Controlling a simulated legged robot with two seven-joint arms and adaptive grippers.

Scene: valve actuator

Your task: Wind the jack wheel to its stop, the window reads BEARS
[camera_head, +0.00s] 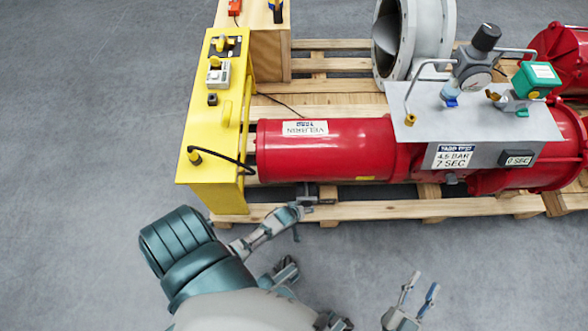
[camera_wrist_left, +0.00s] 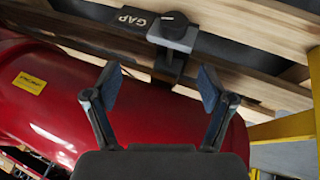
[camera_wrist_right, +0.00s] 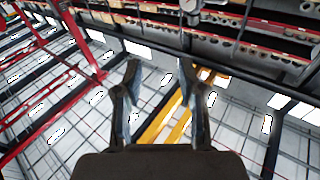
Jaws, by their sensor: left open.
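In the left wrist view a small black round wheel (camera_wrist_left: 176,20) sits on a grey block on a dark bracket, between the red cylinder and the pallet boards. A dark plate (camera_wrist_left: 135,17) beside it reads GAP. My left gripper (camera_wrist_left: 160,80) is open and empty, with the wheel beyond its fingertips and apart from them. In the head view the left gripper (camera_head: 308,204) is small beside the cylinder's near side, and I cannot make out the wheel there. My right gripper (camera_head: 420,286) is open and empty over the floor; its spread fingers (camera_wrist_right: 160,72) also show in the right wrist view.
The red cylinder (camera_head: 350,150) lies on a wooden pallet (camera_head: 390,210). A yellow stand (camera_head: 205,110) with switches is at its left end. A grey panel (camera_head: 425,118) with gauge and green box tops the actuator at right. Near floor is clear.

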